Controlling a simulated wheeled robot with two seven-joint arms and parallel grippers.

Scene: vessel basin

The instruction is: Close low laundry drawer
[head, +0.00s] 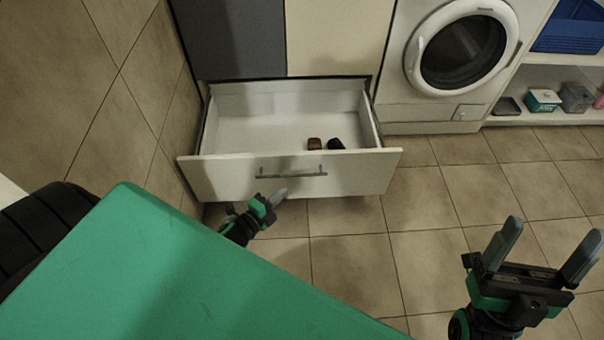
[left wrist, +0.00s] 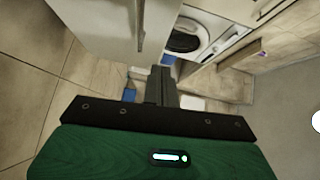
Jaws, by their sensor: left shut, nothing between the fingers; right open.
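The low laundry drawer (head: 215,176) is pulled open under the cabinet in the head view. Its cream front has a grey bar handle (head: 291,174). Inside lie a small brown item (head: 314,144) and a small black item (head: 336,144). My left gripper (head: 279,196) is shut and empty, just below and in front of the drawer front near the handle; whether it touches cannot be told. It also shows shut in the left wrist view (left wrist: 162,70), with a pale front and handle (left wrist: 140,25) close above it. My right gripper (head: 545,245) is open and empty at the lower right.
A white washing machine (head: 400,100) stands right of the drawer. A shelf (head: 560,117) with boxes and a blue basket (head: 570,30) is farther right. A tiled wall (head: 130,80) bounds the left. The tiled floor (head: 360,240) before the drawer is clear.

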